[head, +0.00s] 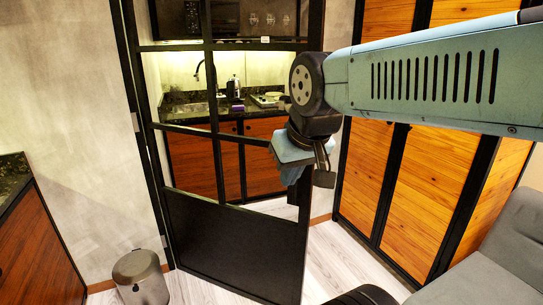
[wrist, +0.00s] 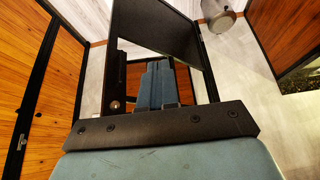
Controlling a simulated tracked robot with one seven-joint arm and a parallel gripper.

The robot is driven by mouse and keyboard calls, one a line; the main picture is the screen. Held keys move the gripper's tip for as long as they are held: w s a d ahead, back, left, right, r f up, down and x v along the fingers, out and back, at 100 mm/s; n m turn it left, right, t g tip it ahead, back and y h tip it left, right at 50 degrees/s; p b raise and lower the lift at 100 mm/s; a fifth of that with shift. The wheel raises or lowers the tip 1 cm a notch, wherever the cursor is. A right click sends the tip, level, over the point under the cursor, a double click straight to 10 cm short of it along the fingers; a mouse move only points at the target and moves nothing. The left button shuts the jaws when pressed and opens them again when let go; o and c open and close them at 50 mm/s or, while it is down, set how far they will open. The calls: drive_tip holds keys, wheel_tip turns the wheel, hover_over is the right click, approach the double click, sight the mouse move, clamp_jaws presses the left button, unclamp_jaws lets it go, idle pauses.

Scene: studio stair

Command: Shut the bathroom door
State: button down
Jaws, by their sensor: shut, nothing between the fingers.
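A black-framed glass door (head: 235,245) with a solid dark lower panel stands ajar in the middle of the head view. Its left side is by the dark post at the grey wall, and its free edge is on the right, angled toward me. Nothing marks it as the bathroom door. The dark panel (wrist: 155,28) also shows at the top of the wrist view. My gripper (head: 292,178) is shut and empty by the door's free edge, at about mid-height. In the wrist view its blue fingers (wrist: 158,80) lie between dark frame bars. I cannot tell whether they touch the door.
A kitchenette with a sink and wood cabinets (head: 265,128) shows through the door. A metal bin (head: 140,276) stands left of the door's foot. A dark-topped wood cabinet (head: 35,240) is at far left. Tall wood panels (head: 415,190) and a grey seat (head: 490,265) are at right.

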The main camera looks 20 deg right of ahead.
drive_tip(key=shift+d, duration=0.15)
drive_tip(key=w+a+f+m+t, duration=0.1)
drive_tip(key=w+f+m+t, duration=0.15)
drive_tip(key=w, duration=0.95)
drive_tip(key=w+a+f+m+t, duration=0.1)
drive_tip(key=w+f+t, duration=0.25)
drive_tip(key=w, duration=0.85)
drive_tip(key=w+d+f+m+h, duration=0.4)
drive_tip(key=d+f+m+h, duration=0.2)
drive_tip(key=d+f+h, duration=0.6)
drive_tip(key=w+d+r+h, duration=0.1)
drive_tip(key=w+d+r, duration=0.1)
drive_tip(key=w+d, duration=0.6)
drive_tip(key=shift+w+d+t, duration=0.3)
drive_tip(key=shift+w, duration=0.2)
drive_tip(key=shift+r, duration=0.1)
